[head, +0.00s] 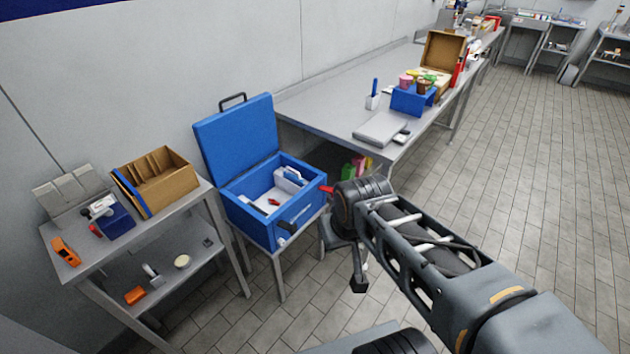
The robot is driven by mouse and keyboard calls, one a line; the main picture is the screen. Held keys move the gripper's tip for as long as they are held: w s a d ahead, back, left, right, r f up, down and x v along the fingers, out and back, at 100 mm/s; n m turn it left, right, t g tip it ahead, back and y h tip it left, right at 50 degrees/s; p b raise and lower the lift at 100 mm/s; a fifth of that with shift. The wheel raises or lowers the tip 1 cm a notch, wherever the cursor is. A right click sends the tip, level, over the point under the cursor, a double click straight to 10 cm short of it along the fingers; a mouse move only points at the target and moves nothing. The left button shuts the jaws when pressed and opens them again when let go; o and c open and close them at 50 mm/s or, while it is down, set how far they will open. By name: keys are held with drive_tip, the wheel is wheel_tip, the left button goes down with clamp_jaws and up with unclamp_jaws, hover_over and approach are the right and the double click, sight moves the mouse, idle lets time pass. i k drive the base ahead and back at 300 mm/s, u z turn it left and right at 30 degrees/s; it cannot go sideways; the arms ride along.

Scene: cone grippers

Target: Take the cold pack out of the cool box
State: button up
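The blue cool box (247,214) stands on a small grey stand, its lid (238,137) raised at the back. Inside are a white block with blue marks (290,179), which may be the cold pack, and a small red item (273,201) on the pale floor. I cannot tell for sure which is the cold pack. My gripper (346,262) is just right of the box, outside it and pointing down.
Left is a grey shelf table (190,237) with a brown divided bin (157,182) and an orange tool (65,250). Behind right, a long grey bench (330,97) carries a blue holder (412,101) and a grey slab (380,129). Tiled floor at right is clear.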

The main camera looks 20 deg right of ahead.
sight(298, 181)
drive_tip(key=z, duration=0.45)
drive_tip(key=i, duration=1.1)
drive_tip(key=z, duration=1.55)
drive_tip(key=k, duration=0.75)
drive_tip(key=u, duration=1.6)
drive_tip(key=i, duration=0.5)
drive_tip(key=u, duration=0.05)
